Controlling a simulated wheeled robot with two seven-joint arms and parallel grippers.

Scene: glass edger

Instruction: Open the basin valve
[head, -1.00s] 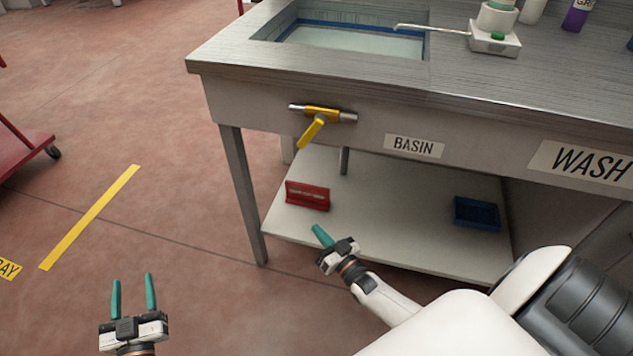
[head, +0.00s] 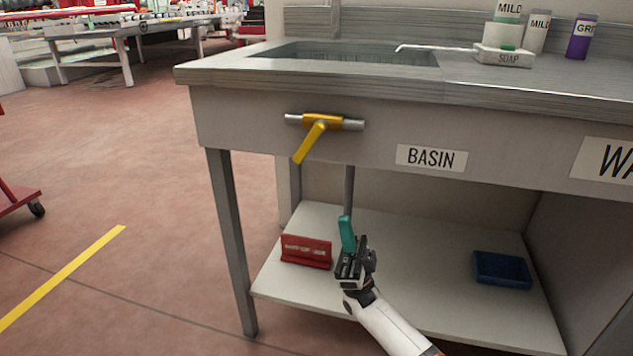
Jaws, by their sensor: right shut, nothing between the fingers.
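The basin valve (head: 322,123) is a yellow body on a short grey pipe on the front panel of the wash bench. Its yellow lever (head: 309,144) slants down and to the left. The "BASIN" label (head: 431,158) is on the panel to the right of the valve. My right gripper (head: 346,232) is below the valve and apart from it, in front of the lower shelf. Its teal fingers are together, point upward and hold nothing. My left gripper is outside the view.
The sink basin (head: 350,55) is set in the bench top (head: 480,85). A red sign block (head: 306,251) and a blue tray (head: 501,269) sit on the lower shelf (head: 420,300). A bench leg (head: 232,240) stands left of the gripper. Floor at left is mostly clear.

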